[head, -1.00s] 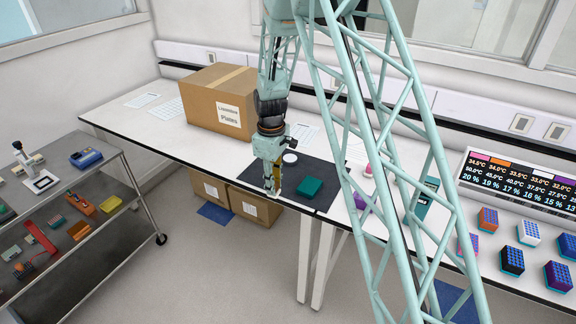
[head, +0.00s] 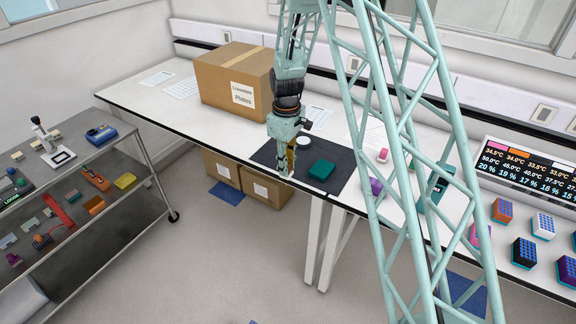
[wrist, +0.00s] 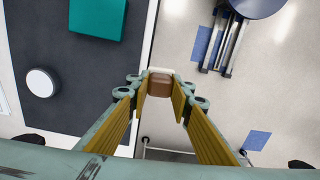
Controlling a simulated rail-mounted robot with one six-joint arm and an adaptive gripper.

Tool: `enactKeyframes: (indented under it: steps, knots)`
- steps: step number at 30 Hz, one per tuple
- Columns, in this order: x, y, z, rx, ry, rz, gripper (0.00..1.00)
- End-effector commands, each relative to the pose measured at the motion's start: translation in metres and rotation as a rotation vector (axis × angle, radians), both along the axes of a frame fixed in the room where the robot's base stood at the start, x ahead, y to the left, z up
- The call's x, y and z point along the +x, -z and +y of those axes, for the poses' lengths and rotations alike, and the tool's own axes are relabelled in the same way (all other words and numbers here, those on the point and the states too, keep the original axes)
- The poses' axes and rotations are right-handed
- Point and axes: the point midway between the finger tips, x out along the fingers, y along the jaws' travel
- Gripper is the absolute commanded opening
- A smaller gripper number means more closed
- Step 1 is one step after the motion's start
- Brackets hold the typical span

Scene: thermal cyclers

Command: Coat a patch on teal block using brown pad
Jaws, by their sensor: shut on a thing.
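The teal block (head: 321,169) lies on a dark mat (head: 268,153) on the bench. It also shows at the top of the wrist view (wrist: 97,17), cut off by the frame edge. My gripper (head: 287,173) points down near the mat's front-left edge, left of the block and apart from it. In the wrist view my gripper (wrist: 160,92) is shut on the brown pad (wrist: 160,86), held between the fingertips. A whitish edge shows beside the pad. I cannot tell whether the block's top bears any coating.
A white round dish (head: 303,141) sits on the mat behind the block. A large cardboard box (head: 225,88) stands at the back left. A pink item (head: 383,156) and a purple item (head: 376,187) lie right of the mat. A shelf cart (head: 150,180) stands at the left.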

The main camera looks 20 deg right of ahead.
Motion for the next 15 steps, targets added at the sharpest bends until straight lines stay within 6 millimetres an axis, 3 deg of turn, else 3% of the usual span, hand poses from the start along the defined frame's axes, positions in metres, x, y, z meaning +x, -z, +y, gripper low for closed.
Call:
enactKeyframes:
  steps: [15]
  knots:
    - [-0.012,0.004,-0.024,0.000,0.272,-0.001,0.12]
